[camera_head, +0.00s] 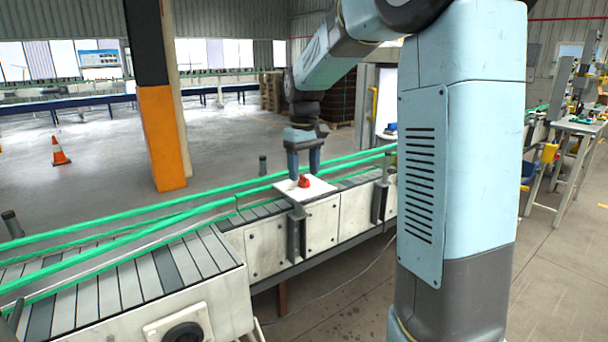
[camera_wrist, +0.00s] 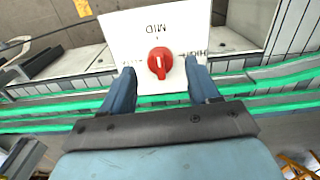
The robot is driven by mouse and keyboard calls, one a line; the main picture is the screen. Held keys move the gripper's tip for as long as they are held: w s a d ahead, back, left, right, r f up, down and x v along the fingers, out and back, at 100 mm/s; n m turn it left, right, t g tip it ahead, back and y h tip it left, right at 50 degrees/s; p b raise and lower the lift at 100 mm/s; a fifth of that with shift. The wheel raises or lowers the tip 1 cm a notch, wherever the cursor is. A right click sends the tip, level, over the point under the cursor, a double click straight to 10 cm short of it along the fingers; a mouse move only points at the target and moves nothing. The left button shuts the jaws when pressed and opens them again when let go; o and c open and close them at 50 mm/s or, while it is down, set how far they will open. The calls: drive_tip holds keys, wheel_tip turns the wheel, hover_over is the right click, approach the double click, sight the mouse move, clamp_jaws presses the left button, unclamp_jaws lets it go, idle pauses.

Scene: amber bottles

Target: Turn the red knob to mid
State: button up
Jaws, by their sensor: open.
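The red knob (camera_head: 304,181) sits on a white panel (camera_head: 318,189) above the conveyor. The word MID shows upside down on the white panel (camera_wrist: 130,28); another label at the left is mostly hidden by a finger. My gripper (camera_wrist: 162,80) is open, one finger on each side of the knob and apart from it. In the head view my gripper (camera_head: 304,174) points down over the panel.
Green rails (camera_head: 150,217) run along the conveyor (camera_head: 110,285), close behind the panel. An orange and black pillar (camera_head: 160,130) and a traffic cone (camera_head: 59,151) stand beyond on the floor. A side table (camera_head: 575,127) stands at the right.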

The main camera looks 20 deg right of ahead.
sight(304, 176)
drive_tip(key=shift+f, duration=0.95)
drive_tip(key=shift+c, duration=0.3)
drive_tip(key=c, duration=1)
drive_tip(key=shift+o, duration=0.2)
drive_tip(key=o, duration=1)
wheel_tip(304, 176, up, 14)
drive_tip(key=shift+f, duration=0.1)
